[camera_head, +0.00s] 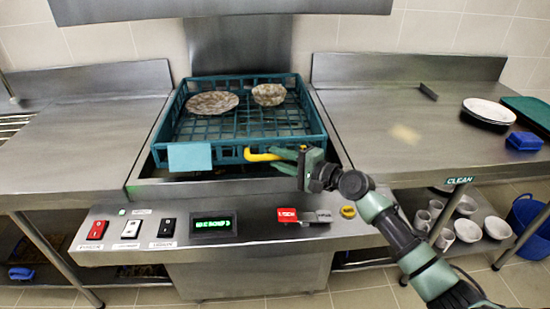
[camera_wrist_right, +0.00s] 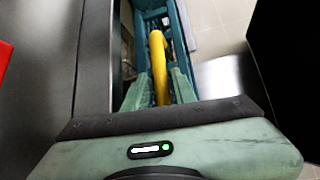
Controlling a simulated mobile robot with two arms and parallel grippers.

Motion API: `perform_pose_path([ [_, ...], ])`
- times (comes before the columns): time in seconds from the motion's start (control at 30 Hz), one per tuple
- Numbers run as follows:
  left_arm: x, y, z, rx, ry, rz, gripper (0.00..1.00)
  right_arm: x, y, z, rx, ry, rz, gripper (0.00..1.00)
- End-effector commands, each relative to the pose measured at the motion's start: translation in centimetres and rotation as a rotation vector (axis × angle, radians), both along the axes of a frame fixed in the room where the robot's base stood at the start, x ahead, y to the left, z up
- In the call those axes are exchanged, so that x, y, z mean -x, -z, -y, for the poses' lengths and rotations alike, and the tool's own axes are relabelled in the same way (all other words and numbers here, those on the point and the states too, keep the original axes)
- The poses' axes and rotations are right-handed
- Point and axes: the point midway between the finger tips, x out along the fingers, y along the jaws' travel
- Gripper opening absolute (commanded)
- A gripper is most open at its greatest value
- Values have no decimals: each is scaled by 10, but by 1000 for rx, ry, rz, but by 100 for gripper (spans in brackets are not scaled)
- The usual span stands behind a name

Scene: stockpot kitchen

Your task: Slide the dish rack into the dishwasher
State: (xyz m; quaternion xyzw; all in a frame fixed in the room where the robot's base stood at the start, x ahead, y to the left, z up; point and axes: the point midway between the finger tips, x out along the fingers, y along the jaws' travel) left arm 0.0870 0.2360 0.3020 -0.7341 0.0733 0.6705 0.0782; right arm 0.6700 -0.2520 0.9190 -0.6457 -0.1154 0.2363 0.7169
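The teal dish rack (camera_head: 318,122) sits in the steel bay of the dishwasher (camera_head: 145,188), behind its front control panel. It holds two patterned, dirty-looking plates (camera_head: 213,103) (camera_head: 269,94). A yellow handle (camera_head: 256,156) is on its front, beside a light blue tag (camera_head: 190,157). My right gripper (camera_head: 284,161) is at the handle's right part, one finger on each side. In the right wrist view the yellow handle (camera_wrist_right: 157,60) lies between the close-set fingers (camera_wrist_right: 160,85), which look shut on it. My left gripper is not in view.
The panel has switches (camera_head: 130,228), a green display (camera_head: 213,225) and a red-labelled lever (camera_head: 300,216). A steel hood (camera_head: 220,8) hangs above. The right counter (camera_head: 385,120) holds white plates (camera_head: 489,111), a blue sponge (camera_head: 524,141) and a green tray. Mugs and bowls stand below. The left counter (camera_head: 75,140) is clear.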

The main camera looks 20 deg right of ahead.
Motion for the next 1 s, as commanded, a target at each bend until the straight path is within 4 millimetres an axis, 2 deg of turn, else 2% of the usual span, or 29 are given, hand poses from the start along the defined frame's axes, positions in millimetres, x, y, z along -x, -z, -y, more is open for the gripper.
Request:
perform_pose_path([
  [0.2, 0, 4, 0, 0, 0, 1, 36, 35, -2, 18, 5, -3, -4, 26],
  [0.4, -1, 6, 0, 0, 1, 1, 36, 53, -6, 29, 2, -3, -4, 26],
  [1.0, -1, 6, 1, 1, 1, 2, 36, 55, -7, 30, 2, -3, -3, 26],
])
